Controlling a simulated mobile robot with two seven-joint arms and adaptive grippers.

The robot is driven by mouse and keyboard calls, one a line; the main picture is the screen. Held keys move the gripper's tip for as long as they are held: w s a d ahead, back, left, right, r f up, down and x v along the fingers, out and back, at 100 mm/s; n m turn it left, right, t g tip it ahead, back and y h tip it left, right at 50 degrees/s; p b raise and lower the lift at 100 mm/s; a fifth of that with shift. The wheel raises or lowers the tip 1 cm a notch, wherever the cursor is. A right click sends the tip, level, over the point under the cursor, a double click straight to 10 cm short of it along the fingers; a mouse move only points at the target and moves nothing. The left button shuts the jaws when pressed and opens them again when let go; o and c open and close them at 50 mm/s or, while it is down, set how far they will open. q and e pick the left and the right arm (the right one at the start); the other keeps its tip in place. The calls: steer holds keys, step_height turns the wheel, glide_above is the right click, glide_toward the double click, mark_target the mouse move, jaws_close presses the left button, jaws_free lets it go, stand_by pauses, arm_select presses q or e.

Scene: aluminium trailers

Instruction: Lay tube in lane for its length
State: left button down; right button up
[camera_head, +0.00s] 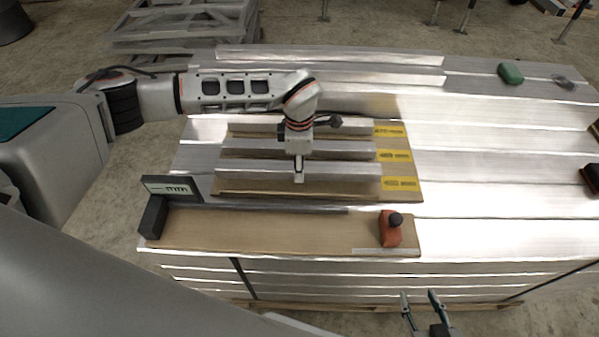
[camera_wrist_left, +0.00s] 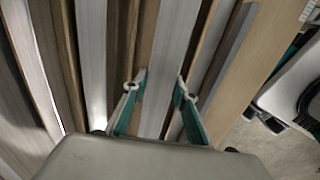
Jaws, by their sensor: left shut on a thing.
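A brown board (camera_head: 405,165) carries several lanes with yellow labels (camera_head: 400,184) at their right ends. Silver square tubes lie along it: a back tube (camera_head: 345,129), a middle tube (camera_head: 345,150) and a front tube (camera_head: 340,173). My left gripper (camera_head: 299,178) points down at the middle of the front tube. In the left wrist view its teal fingers (camera_wrist_left: 160,90) are closed on both sides of this tube (camera_wrist_left: 168,55). The tube lines up with the front label; whether it touches the board cannot be told. My right gripper (camera_head: 422,298) is open and empty near the front edge.
In front lies a wooden measuring board (camera_head: 280,230) with a black stop and mm display (camera_head: 170,188) at its left and a red block with a black knob (camera_head: 390,230) at its right. A green object (camera_head: 510,73) lies back right. The stack's right side is largely clear.

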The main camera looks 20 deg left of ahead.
arm_select(q)
steer(key=shift+f, duration=1.25)
arm_select(e)
steer(key=shift+s+f, duration=0.1)
steer(key=shift+f, duration=0.1)
arm_select(q)
steer(key=shift+f, duration=0.2)
steer(key=c, duration=1.6)
jaws_free()
arm_select(e)
steer(key=shift+s+f, duration=0.1)
arm_select(q)
step_height(320, 180, up, 12)
steer(key=shift+f+p, duration=0.2)
steer(key=shift+p, duration=0.5)
steer(key=shift+r, duration=0.35)
arm_select(e)
steer(key=shift+s+a+r, duration=0.25)
steer(key=shift+s+r, duration=0.05)
steer(key=shift+r, duration=0.15)
